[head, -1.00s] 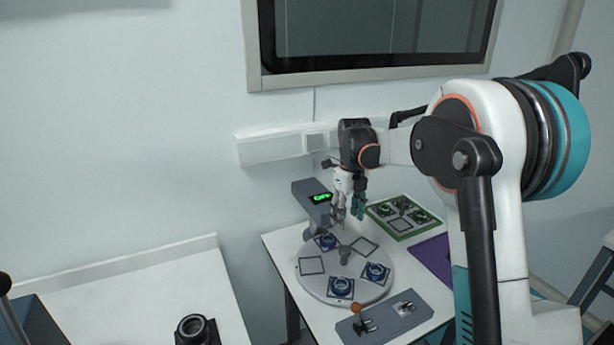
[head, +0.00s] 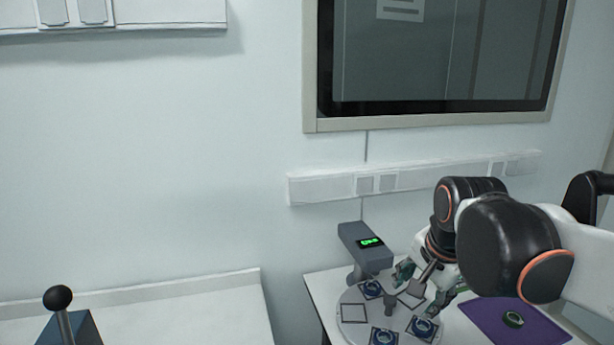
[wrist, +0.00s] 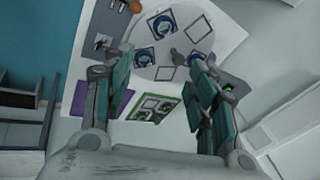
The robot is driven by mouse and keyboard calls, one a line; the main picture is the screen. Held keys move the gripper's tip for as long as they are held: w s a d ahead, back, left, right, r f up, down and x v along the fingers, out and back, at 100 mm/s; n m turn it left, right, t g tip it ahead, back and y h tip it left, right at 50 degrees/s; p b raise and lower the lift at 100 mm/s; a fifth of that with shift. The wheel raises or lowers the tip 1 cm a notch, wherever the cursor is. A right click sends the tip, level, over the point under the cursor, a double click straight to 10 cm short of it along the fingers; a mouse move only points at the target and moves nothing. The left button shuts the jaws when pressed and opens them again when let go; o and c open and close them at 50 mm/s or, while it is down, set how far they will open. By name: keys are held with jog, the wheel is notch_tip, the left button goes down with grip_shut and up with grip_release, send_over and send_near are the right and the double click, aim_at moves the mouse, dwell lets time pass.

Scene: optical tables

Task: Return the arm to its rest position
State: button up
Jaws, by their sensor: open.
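My gripper (head: 432,285) is near the round turntable in the head view, above the right-hand white table. In the wrist view its two teal-padded fingers (wrist: 160,100) are spread wide with nothing between them. The fingers point down over the table, clear of its top as far as I can tell. My arm comes in from the right of the head view and hides part of the table.
The turntable (head: 352,329) carries several blue round parts on square plates. A grey device with a green display (head: 370,243) stands at its back. A purple mat (head: 487,318) and a green-framed tray (wrist: 151,107) lie beside it. Another white table (head: 190,305) is at left.

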jog(key=s+a+f+n+t, duration=0.1)
jog(key=s+f+n, duration=0.4)
jog(key=s+n, duration=0.6)
jog(key=shift+s+t, duration=0.75)
jog(key=shift+t, duration=0.05)
